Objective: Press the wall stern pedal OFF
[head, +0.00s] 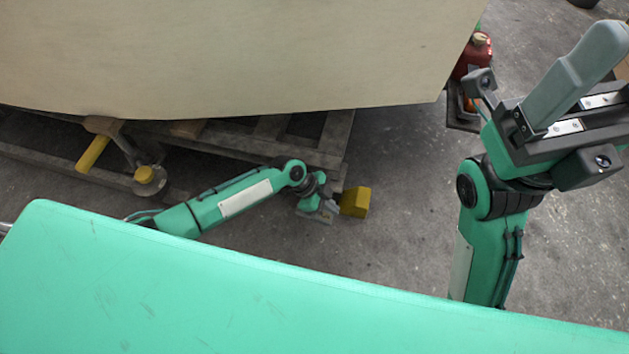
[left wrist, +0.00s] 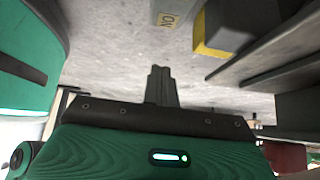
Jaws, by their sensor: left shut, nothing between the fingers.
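The pedal shows in the head view as a yellow block (head: 354,202) on the floor, by the end of the wooden pallet. In the left wrist view a dark grey block with a yellow edge (left wrist: 213,45) stands at the top. A lighter grey piece (left wrist: 172,12) beside it bears the letters ON, upside down in the picture. My left gripper (head: 325,212) is low, just left of the yellow block. Its fingers (left wrist: 160,72) are shut and empty, apart from both pieces in the wrist view. My right gripper (head: 598,42) is raised at the right; its finger opening is unclear.
A large plywood hull panel (head: 230,55) overhangs the wooden pallet (head: 265,140). A yellow-handled fitting (head: 93,154) stands at the left of the pallet. A red object (head: 473,55) is behind the panel's right corner. Bare concrete floor (head: 405,235) lies right of the pedal.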

